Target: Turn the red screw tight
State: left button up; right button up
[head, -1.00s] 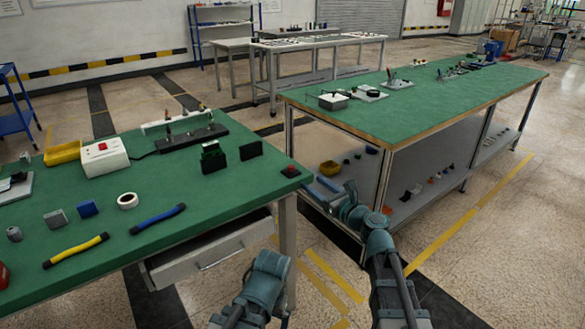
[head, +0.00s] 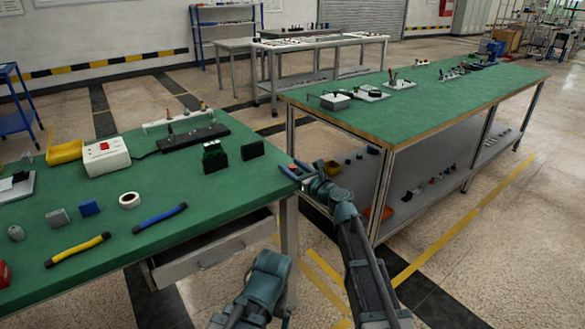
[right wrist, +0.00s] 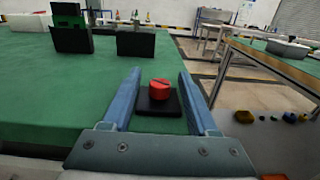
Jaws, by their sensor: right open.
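The red screw (right wrist: 159,89) stands upright on a small black square base (right wrist: 158,107) near the corner of the green table. It has a slot across its top. In the right wrist view my right gripper (right wrist: 160,80) is open, with one blue finger on each side of the screw and a gap on both sides. In the head view the right gripper (head: 291,171) is at the table's right corner and largely covers the screw. Part of my left arm shows at the bottom of the head view, but its gripper does not.
The green table (head: 215,195) also holds black blocks (head: 252,150), a white box (head: 105,157), a tape roll (head: 130,199) and blue-handled and yellow-handled tools. A second green-topped table (head: 430,105) stands to the right across a gap.

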grip_shut()
jog(key=shift+s+h, duration=0.1)
jog(key=shift+h, duration=0.2)
jog(key=shift+a+m+t+h, duration=0.1)
jog(key=shift+m+t+h, duration=0.4)
jog(key=shift+m+h, duration=0.2)
jog(key=m+t+h, duration=0.1)
jog(key=m+h, duration=0.2)
jog(key=h, duration=0.1)
jog(key=shift+t, duration=0.4)
jog(key=shift+m+h, duration=1.5)
jog(key=shift+h, duration=1.3)
grip_release()
